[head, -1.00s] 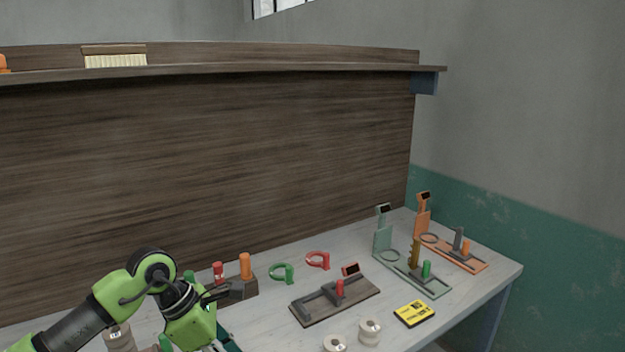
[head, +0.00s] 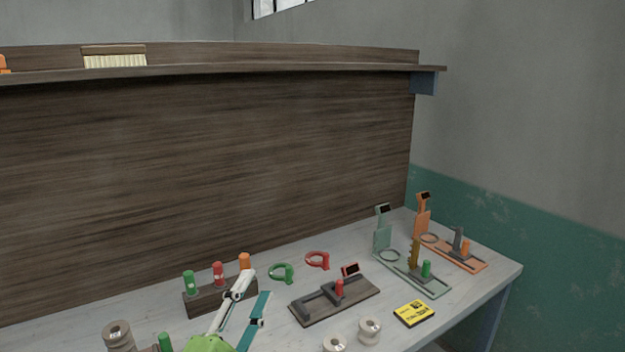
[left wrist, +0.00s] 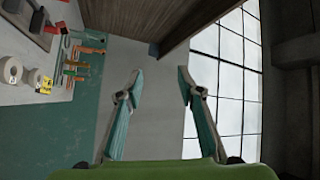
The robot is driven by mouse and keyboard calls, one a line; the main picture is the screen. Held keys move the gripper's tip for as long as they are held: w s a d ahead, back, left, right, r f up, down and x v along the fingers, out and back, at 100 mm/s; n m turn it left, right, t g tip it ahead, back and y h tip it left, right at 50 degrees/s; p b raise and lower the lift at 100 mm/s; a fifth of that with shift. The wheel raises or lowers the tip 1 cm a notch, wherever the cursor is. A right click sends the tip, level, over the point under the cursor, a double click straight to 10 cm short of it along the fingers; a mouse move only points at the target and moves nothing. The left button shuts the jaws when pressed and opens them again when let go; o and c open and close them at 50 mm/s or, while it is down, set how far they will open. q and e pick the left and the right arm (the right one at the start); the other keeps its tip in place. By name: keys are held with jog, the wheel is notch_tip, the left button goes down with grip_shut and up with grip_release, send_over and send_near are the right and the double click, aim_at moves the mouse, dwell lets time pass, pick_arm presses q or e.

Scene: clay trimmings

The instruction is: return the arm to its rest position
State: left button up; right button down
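My left gripper (head: 256,285) is at the bottom of the head view, low over the near side of the bench in the picture. Its two teal-and-white fingers are spread apart. In the left wrist view the same gripper (left wrist: 160,74) is open, with nothing between its fingers. That view looks past the fingertips at a grey wall and a window (left wrist: 222,75). Most of my left arm is below the edge of the head view. My right gripper is in neither view.
A dark block (head: 205,301) with green, red and orange handles stands just behind the gripper. A shelf (head: 250,68) overhangs the back.

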pick_arm(q)
jog(key=s+a+f+n+g+y, duration=0.2)
jog(key=s+a+f+n+g, duration=0.15)
jog(key=f, duration=0.35)
jog(key=s+a+f+n+g+y, duration=0.2)
jog(key=s+a+f+n+y, duration=0.15)
jog(key=f, duration=0.35)
jog(key=s+a+f+n+g+y, duration=0.2)
jog(key=s+a+f+n+g, duration=0.15)
jog(key=f, duration=0.25)
jog(key=s+f+n+g+h, duration=0.15)
jog(key=s+f+g, duration=0.35)
jog(key=s, duration=0.5)
jog(key=s+f+n+g, duration=0.3)
jog(key=s+f, duration=0.4)
jog(key=s, duration=0.3)
notch_tip(320, 180, down, 26)
jog(key=s+f, duration=0.1)
jog(key=s, duration=0.1)
jog(key=s+a+f+g, duration=0.2)
jog(key=s+f, duration=1.3)
jog(key=s, duration=0.1)
jog(key=shift+s+m, duration=0.15)
jog(key=shift+m, duration=0.25)
